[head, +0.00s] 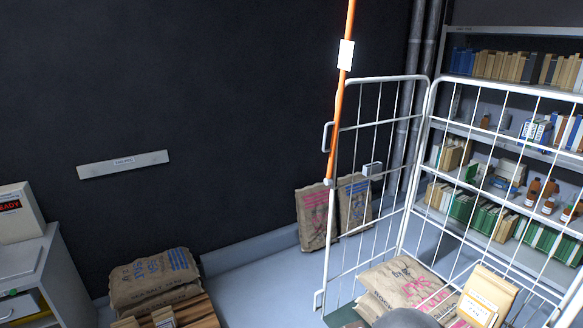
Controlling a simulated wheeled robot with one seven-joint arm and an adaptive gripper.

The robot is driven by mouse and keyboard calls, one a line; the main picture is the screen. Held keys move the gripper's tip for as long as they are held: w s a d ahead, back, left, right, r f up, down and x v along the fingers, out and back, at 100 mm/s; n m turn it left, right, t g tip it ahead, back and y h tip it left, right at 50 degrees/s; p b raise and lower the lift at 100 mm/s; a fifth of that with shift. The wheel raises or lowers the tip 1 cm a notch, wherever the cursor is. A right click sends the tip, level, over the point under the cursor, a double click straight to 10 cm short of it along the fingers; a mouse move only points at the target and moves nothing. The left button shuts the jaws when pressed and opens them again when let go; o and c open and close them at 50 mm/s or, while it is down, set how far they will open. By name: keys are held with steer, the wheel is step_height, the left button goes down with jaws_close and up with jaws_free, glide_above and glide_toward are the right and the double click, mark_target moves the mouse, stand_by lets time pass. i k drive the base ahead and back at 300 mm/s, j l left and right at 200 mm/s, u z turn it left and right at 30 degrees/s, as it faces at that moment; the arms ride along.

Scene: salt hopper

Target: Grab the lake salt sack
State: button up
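Several brown sacks are in the head view, and I cannot read for sure which is lake salt. A sack with blue print and stripes (155,277) lies on top of another on a wooden pallet (198,318) at the lower left. Another sack with dark and pink print (402,285) lies inside the cage. A grey rounded part at the bottom edge looks like my arm. My gripper is not in view.
A white wire cage (431,95) with an orange pole (340,95) stands at the right. Shelves of books and bottles (510,135) stand behind it. A grey cabinet (45,265) is at the left. Bare floor (265,285) lies between pallet and cage.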

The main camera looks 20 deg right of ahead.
mark_target(486, 300)
steer(key=i+z, duration=0.25)
steer(key=z, duration=0.2)
steer(key=i+j+z, duration=0.2)
steer(key=z, duration=0.25)
steer(key=i+j+z, duration=0.2)
steer(key=z, duration=0.25)
steer(key=i+j+z, duration=0.15)
steer(key=j+z, duration=0.25)
steer(key=i+j+z, duration=0.15)
steer(key=z, duration=0.3)
steer(key=i+z, duration=0.1)
steer(key=z, duration=0.3)
steer(key=i+j+z, duration=0.1)
steer(key=z, duration=0.3)
steer(key=i+j+z, duration=0.1)
steer(key=z, duration=0.35)
steer(key=j+z, duration=0.4)
steer(key=i+z, duration=0.1)
steer(key=z, duration=0.3)
steer(key=i, duration=0.2)
steer(key=l+z, duration=0.05)
steer(key=l, duration=0.05)
